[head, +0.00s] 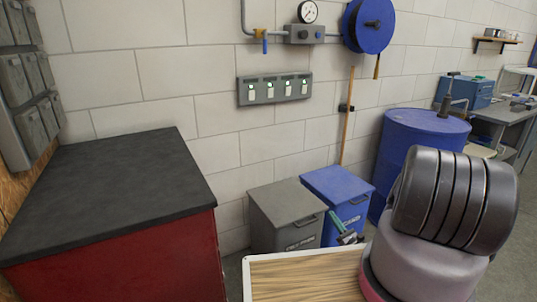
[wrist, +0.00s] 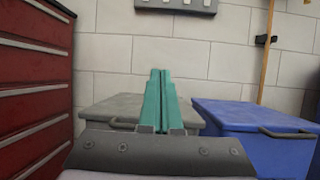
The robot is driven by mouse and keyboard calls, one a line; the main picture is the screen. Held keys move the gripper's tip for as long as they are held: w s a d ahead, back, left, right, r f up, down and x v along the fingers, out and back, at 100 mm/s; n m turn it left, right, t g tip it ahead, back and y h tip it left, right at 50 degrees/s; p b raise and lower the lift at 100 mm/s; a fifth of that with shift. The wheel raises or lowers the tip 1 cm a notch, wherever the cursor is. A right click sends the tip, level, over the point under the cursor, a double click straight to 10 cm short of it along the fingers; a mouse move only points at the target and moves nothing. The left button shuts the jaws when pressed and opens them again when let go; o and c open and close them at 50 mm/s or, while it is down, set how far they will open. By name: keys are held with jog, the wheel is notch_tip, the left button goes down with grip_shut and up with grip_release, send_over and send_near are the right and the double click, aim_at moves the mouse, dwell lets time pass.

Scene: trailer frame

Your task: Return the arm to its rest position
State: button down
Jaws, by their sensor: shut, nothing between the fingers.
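My gripper (wrist: 160,82) shows in the wrist view with its two teal fingers together and nothing between them. In the head view my gripper (head: 346,234) is small, low in the middle, in front of the blue bin. My grey and pink arm fills the lower right of the head view and hides part of the gripper's wrist. The fingers point toward the bins and the block wall.
A red cabinet with a black top (head: 110,185) stands at left. A grey bin (head: 285,205) and a blue bin (head: 340,185) stand by the wall. A blue drum (head: 420,140) is behind my arm. A wood-topped surface (head: 305,278) lies in front.

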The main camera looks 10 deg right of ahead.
jog(key=w+a+r+n+g+y, duration=0.2)
jog(key=a+r+n+g+y, duration=0.25)
jog(key=r, duration=0.55)
jog(key=w+a+r+n+g+y, duration=0.25)
jog(key=r+n+g, duration=0.4)
jog(key=r, duration=0.35)
jog(key=w+a+r+n+g+y, duration=0.2)
jog(key=w+a+r+n+g, duration=0.25)
jog(key=r, duration=0.65)
jog(key=s+a+r+n+g+h, duration=0.3)
jog(key=s+r, duration=0.3)
jog(key=r, duration=0.3)
jog(key=s+a+r+n+g+h, duration=0.3)
jog(key=s+r+n+g, duration=0.15)
jog(key=r, duration=0.35)
jog(key=s+d+r+n+t+h, duration=0.1)
jog(key=s+r+t+h, duration=0.2)
jog(key=s, duration=0.6)
jog(key=s+d+r+n+t+h, duration=0.1)
jog(key=s+r+t+h, duration=0.2)
jog(key=s+r, duration=0.5)
jog(key=s+d+r+n+t+h, duration=0.1)
jog(key=s+r, duration=0.5)
jog(key=s, duration=0.6)
jog(key=shift+d+n+t+h, duration=0.2)
jog(key=shift+n+t+h, duration=0.6)
jog(key=shift+h, duration=0.9)
